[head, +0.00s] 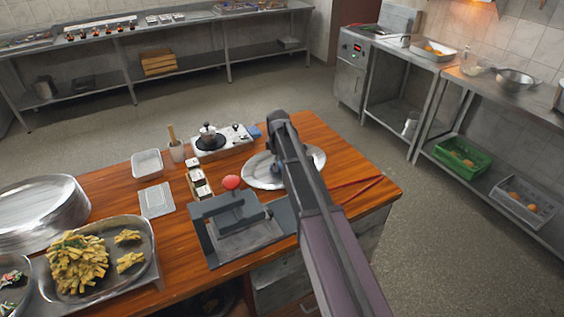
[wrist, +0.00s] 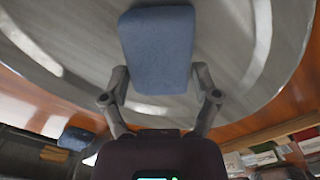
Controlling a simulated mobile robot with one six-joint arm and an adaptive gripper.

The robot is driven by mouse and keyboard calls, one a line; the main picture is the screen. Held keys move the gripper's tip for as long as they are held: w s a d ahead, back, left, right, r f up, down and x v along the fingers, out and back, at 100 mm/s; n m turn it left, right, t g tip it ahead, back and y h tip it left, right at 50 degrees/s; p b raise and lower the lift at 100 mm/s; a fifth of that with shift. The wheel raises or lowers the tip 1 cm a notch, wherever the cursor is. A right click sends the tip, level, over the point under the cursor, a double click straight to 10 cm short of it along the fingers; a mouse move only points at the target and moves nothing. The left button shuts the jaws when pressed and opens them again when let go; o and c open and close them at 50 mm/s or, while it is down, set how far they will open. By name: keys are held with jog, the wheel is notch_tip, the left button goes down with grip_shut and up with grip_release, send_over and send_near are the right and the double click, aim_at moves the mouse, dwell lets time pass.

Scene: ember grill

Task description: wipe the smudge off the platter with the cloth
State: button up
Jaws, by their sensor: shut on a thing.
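The platter (head: 256,176) is a shiny oval metal dish near the right end of the wooden table. My arm crosses in front of it in the head view and hides part of it. In the wrist view the platter (wrist: 75,28) fills most of the upper picture, with pale streaks that look like reflections. I cannot make out a smudge. My gripper (wrist: 160,78) is shut on the blue cloth (wrist: 157,45), a thick folded pad, held over the platter. I cannot tell whether the cloth touches it.
A fries tray (head: 80,265) is at the left.

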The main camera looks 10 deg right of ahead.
jog(key=shift+a, duration=0.15)
dwell(0.3)
jog(key=shift+w+d, duration=0.2)
jog(key=shift+d, duration=0.45)
jog(key=shift+w+d, duration=0.25)
jog(key=shift+d, duration=0.4)
jog(key=shift+w+d, duration=0.2)
jog(key=shift+d, duration=0.45)
jog(key=shift+r+p, duration=3)
jog(key=shift+p, duration=0.05)
jog(key=shift+r+p, duration=1.5)
